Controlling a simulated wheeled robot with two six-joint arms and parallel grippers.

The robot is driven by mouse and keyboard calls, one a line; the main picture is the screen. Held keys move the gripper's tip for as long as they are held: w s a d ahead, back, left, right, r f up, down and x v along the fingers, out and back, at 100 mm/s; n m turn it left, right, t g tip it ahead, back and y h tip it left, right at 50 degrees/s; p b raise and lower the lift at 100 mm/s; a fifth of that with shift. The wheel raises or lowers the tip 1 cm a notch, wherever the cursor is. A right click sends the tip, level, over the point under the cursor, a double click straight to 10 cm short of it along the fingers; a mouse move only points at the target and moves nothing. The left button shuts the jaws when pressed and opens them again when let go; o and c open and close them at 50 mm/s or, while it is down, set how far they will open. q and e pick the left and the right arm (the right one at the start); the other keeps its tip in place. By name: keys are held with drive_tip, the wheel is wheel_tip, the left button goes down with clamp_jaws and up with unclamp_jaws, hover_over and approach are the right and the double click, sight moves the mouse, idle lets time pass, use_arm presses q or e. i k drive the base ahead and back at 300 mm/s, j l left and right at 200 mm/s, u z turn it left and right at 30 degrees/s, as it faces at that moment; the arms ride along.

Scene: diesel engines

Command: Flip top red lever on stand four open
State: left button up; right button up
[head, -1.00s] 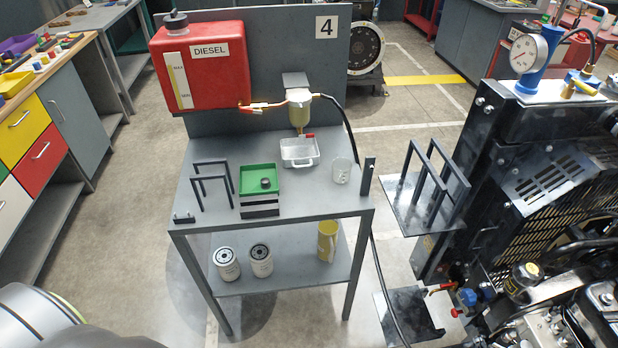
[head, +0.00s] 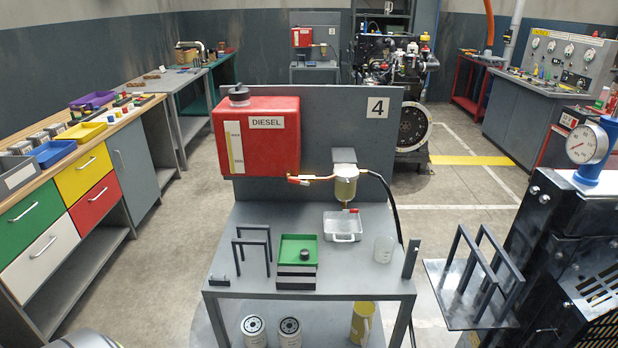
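Stand four (head: 215,280) is a grey table with a back panel marked 4 (head: 377,108). A red diesel tank (head: 257,150) is mounted on the panel's left. The top red lever (head: 294,179) is small and sits at the tank's outlet, at the left end of a copper-coloured pipe (head: 320,179) leading to the fuel filter (head: 345,187). It seems to lie roughly along the pipe, but it is too small to be sure. A second, lower red lever (head: 352,211) is under the filter. Neither of my grippers is in view.
A clear tray (head: 342,229) stands below the filter, with a beaker (head: 384,249) to its right. A green tray (head: 299,248) and dark brackets (head: 252,246) stand at the table's front left. Floor is free left of the stand.

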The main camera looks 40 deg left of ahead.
sight(306, 183)
drive_tip(key=j+z, duration=0.3)
drive_tip(key=k+j+z, duration=0.1)
drive_tip(key=j+z, duration=0.2)
drive_tip(key=j, duration=0.2)
drive_tip(key=k+j+z, duration=0.15)
drive_tip(key=j+z, duration=0.15)
